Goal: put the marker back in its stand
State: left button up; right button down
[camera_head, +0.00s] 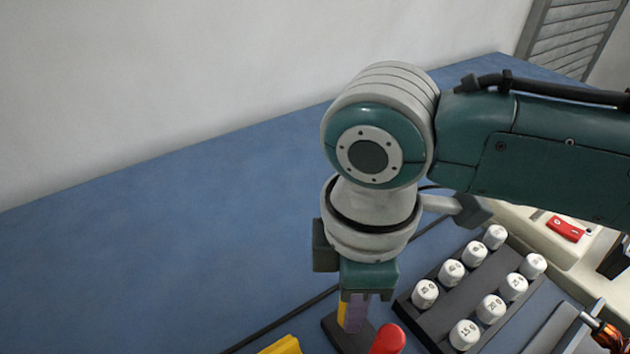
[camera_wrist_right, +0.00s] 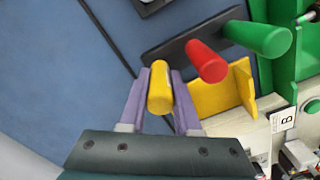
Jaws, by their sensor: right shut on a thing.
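My right gripper (camera_head: 354,318) points down with its purple fingers shut on the yellow marker (camera_head: 343,314). In the right wrist view the fingers (camera_wrist_right: 160,76) lie on both sides of the yellow marker (camera_wrist_right: 160,92). The dark marker stand (camera_head: 344,338) is under the gripper; its plate also shows in the wrist view (camera_wrist_right: 163,52). The held marker is over the stand's end; whether its lower end is seated is hidden. A red marker (camera_wrist_right: 208,62) and a green marker (camera_wrist_right: 262,38) stand in it. My left gripper is not in view.
A yellow angled piece (camera_wrist_right: 222,92) lies close beside the stand. A dark rack with several white numbered knobs (camera_head: 430,318) is to the right. A black cable (camera_head: 285,328) crosses the blue table. The table (camera_head: 170,270) is clear on the left.

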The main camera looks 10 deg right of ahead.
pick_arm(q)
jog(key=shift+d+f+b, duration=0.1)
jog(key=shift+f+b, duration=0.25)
pick_arm(e)
jog(key=shift+f, duration=0.65)
jog(key=c, duration=0.5)
grip_release()
jog(key=shift+c, duration=0.2)
pick_arm(q)
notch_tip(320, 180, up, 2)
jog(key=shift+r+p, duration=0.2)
jog(key=shift+p, duration=1)
pick_arm(e)
notch_tip(320, 180, up, 10)
jog(key=shift+r, duration=0.1)
